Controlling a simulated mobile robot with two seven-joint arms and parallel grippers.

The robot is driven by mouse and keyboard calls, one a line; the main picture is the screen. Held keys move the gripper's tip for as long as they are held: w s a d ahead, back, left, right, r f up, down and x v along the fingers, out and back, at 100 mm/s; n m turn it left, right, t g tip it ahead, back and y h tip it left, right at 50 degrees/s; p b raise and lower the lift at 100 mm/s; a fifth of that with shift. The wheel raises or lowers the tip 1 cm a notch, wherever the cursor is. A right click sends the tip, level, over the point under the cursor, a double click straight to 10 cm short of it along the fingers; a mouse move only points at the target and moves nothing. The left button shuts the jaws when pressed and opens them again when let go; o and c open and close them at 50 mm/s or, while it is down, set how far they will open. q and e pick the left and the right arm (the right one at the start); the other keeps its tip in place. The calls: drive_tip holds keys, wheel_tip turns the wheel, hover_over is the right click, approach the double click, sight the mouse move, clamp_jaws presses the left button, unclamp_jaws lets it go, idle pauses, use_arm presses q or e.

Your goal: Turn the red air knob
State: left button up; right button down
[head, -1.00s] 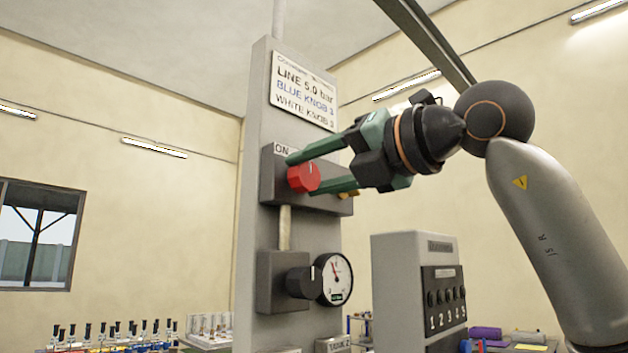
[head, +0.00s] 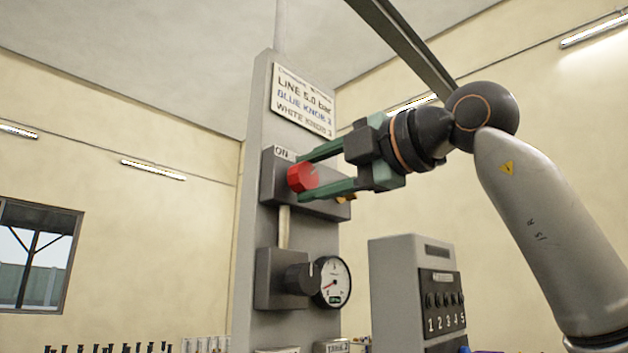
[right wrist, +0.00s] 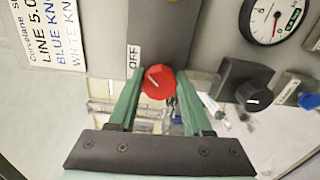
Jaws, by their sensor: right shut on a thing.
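My left gripper is not in view.
Below the knob are a black knob (head: 300,279) and a round gauge (head: 332,282) with its needle at lower left. A sign (head: 303,100) is above. A grey cabinet with numbered controls (head: 440,300) stands at right. Bottles line the bottom left.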

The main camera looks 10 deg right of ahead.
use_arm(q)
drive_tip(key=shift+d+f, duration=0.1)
use_arm(e)
drive_tip(key=shift+m, duration=0.3)
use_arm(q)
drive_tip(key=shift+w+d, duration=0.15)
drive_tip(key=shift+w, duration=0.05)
use_arm(e)
drive_tip(key=shift+d, duration=0.1)
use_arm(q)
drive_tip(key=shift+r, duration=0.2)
use_arm(e)
drive_tip(key=shift+c, duration=1.6)
unclamp_jaws()
drive_tip(key=shift+s+d, duration=0.1)
drive_tip(key=shift+s, duration=0.15)
use_arm(q)
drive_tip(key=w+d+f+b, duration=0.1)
drive_tip(key=b, duration=0.2)
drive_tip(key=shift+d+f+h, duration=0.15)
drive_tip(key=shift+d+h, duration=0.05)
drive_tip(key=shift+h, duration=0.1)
use_arm(e)
drive_tip(key=v, duration=1.2)
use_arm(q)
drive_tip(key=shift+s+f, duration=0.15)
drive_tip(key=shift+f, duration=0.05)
